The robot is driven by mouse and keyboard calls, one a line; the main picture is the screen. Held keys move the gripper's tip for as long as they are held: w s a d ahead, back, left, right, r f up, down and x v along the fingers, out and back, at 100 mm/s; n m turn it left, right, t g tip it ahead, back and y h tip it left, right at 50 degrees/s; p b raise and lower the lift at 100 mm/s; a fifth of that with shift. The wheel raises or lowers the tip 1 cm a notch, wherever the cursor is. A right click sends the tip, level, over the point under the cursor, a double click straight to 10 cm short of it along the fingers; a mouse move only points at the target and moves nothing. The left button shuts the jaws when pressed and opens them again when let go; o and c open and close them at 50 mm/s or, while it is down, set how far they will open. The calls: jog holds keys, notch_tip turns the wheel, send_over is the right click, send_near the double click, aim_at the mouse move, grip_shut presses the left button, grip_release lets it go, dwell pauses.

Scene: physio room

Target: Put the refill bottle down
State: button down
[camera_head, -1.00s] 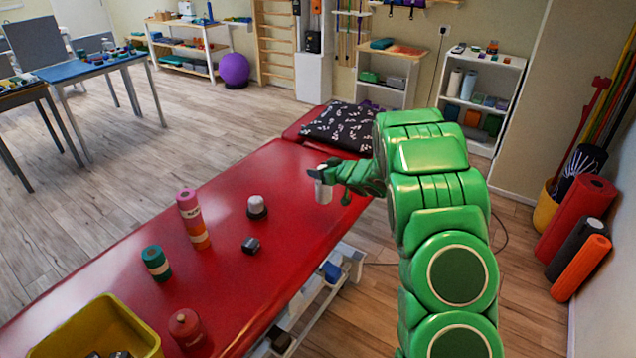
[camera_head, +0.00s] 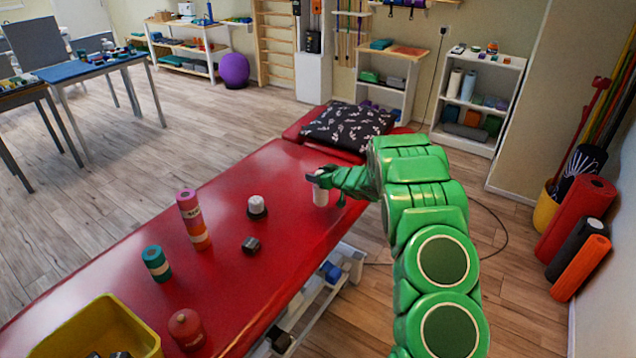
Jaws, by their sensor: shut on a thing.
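The refill bottle (camera_head: 320,194) is a small white upright bottle at the right side of the red treatment table (camera_head: 245,285). My gripper (camera_head: 319,177) is shut on its upper part. The bottle's base looks at or just above the red surface; I cannot tell whether it touches. My green arm reaches in from the right and hides part of the table's edge behind the gripper.
A white-topped dark jar (camera_head: 257,206) stands left of the bottle, with a small dark block (camera_head: 251,244) below it. A pink-and-orange stack (camera_head: 193,218), a teal roll (camera_head: 156,263), a red canister (camera_head: 186,328) and a yellow bin (camera_head: 100,325) stand nearer. A patterned pillow (camera_head: 348,126) lies behind.

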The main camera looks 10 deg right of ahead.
jog(key=shift+f, duration=1.6)
jog(key=shift+f, duration=0.1)
jog(key=shift+c, duration=1.8)
grip_release()
